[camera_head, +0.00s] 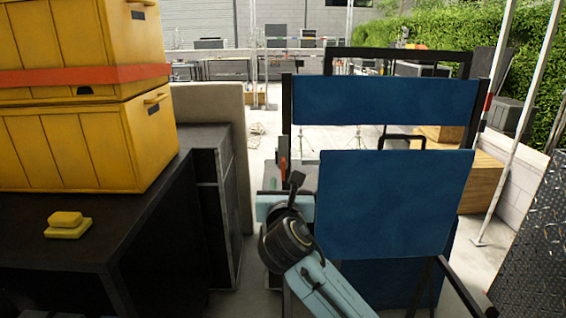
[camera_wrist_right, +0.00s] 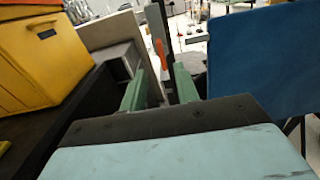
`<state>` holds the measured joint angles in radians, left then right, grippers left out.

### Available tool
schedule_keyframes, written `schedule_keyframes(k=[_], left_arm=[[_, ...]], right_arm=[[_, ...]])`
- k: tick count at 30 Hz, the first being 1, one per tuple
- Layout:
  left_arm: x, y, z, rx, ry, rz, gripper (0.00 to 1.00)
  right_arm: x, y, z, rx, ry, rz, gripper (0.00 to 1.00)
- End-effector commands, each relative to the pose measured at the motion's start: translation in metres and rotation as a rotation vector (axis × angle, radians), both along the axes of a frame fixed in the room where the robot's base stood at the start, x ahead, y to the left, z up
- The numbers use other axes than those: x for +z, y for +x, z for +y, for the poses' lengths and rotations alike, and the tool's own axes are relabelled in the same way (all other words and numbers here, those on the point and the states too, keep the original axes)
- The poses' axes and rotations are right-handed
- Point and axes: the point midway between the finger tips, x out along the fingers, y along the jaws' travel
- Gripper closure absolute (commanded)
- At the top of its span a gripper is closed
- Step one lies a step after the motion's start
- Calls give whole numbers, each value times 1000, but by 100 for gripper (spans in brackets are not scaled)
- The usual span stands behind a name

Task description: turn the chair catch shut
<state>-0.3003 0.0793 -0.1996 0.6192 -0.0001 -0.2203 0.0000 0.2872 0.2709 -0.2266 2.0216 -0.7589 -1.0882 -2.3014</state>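The chair (camera_head: 395,203) has blue fabric panels on a black frame and stands right of centre. An orange-red catch (camera_head: 283,164) sits on its left post. In the right wrist view the catch (camera_wrist_right: 160,50) shows upright beside the dark post, just beyond my fingers. My right gripper (camera_head: 284,193) is below the catch in the head view, partly hidden by my own wrist. In the wrist view its two green fingers (camera_wrist_right: 160,74) are apart with nothing held between them. The catch appears ahead of the fingertips; contact cannot be told. My left gripper is out of view.
Yellow crates (camera_head: 90,145) with a red strap stand on a black case (camera_head: 60,235) at left, with yellow blocks (camera_head: 68,226) on it. A beige panel (camera_head: 215,130) stands left of the chair. Another red part (camera_head: 488,102) is on the right post.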

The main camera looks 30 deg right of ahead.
Motion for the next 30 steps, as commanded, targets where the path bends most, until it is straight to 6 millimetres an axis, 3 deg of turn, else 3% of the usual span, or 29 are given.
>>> schedule_keyframes(k=[5, 21, 30], left_arm=[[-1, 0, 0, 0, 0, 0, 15], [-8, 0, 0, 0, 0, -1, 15], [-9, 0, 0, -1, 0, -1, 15]], right_arm=[[3, 15, -9, -3, -22, 4, 69], [1, 97, -59, -1, -16, 5, 69], [2, 113, -69, 0, -15, 4, 69]])
